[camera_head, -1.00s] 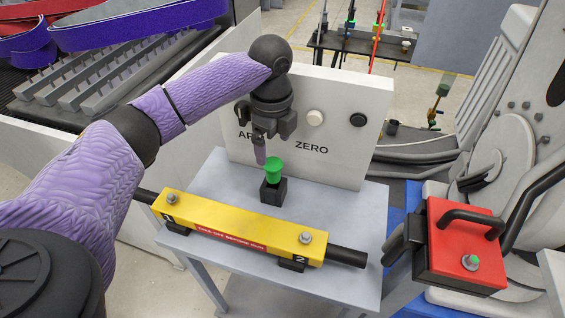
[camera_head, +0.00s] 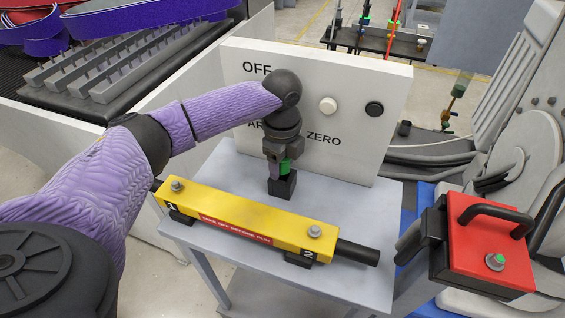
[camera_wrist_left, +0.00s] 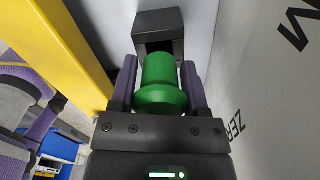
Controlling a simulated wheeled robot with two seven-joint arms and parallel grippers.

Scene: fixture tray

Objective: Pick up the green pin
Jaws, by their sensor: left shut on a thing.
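The green pin (camera_head: 285,166) stands at the small black holder block (camera_head: 283,186) on the grey table, behind the yellow bar. My left gripper (camera_head: 279,169) points down over the block and is shut on the pin. In the left wrist view the pin (camera_wrist_left: 160,82) sits between the two purple fingers, with the black block (camera_wrist_left: 158,28) just beyond it. I cannot tell whether the pin's lower end is still inside the block. My right gripper is not in view.
The yellow bar (camera_head: 245,216) on a black rod lies along the table's front. A white panel (camera_head: 345,85) with lettering and knobs stands close behind the block. A red box (camera_head: 480,235) with a black handle is at the right. The grey table (camera_head: 350,215) is clear right of the block.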

